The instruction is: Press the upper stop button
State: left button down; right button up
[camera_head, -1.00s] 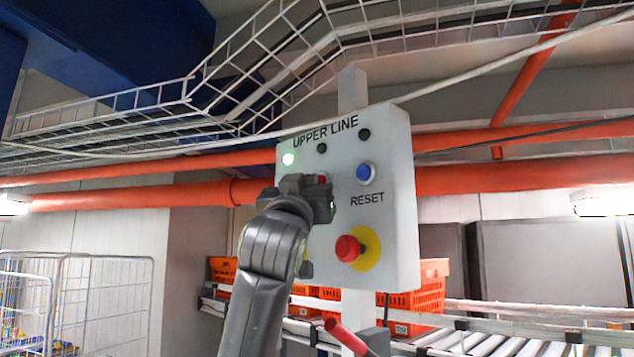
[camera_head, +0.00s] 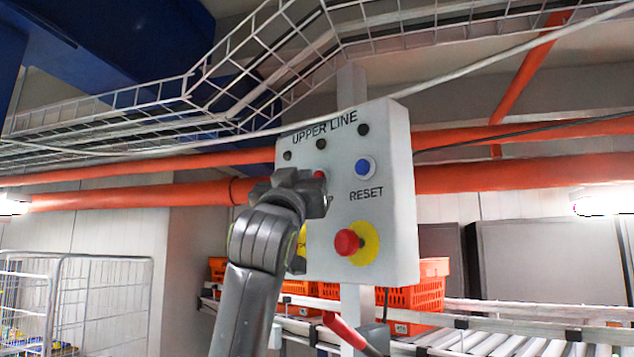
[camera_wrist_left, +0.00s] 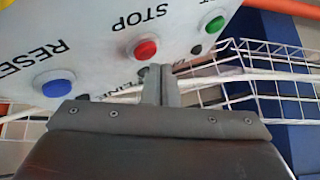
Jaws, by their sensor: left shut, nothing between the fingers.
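The upper stop button is a red button (camera_head: 319,175) on the grey UPPER LINE panel (camera_head: 395,215), partly hidden by my left gripper in the head view. In the left wrist view the panel is upside down, and the red button (camera_wrist_left: 145,49) shows beside the word STOP. My left gripper (camera_head: 325,203) is shut and empty, close in front of the panel. In the left wrist view its fingertips (camera_wrist_left: 160,70) appear just beside the red button; I cannot tell how far they are from the panel. My right gripper is not in view.
The panel also has a blue RESET button (camera_head: 365,167), a green button (camera_wrist_left: 215,24), a red mushroom button (camera_head: 347,242) on yellow, and dark lamps (camera_head: 363,129). Wire cable trays (camera_head: 240,65) hang above. Orange totes (camera_head: 425,295) and a roller conveyor (camera_head: 500,342) lie behind.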

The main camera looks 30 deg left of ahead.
pick_arm(q)
jog(key=shift+s, duration=0.15)
jog(key=s+b, duration=0.1)
jog(key=s, duration=0.1)
jog(key=s+a+b, duration=0.1)
jog(key=s, duration=0.1)
jog(key=shift+s+a+b, duration=0.2)
jog(key=shift+s+b, duration=0.15)
jog(key=shift+h, duration=0.3)
jog(key=shift+w, duration=0.1)
dwell(0.5)
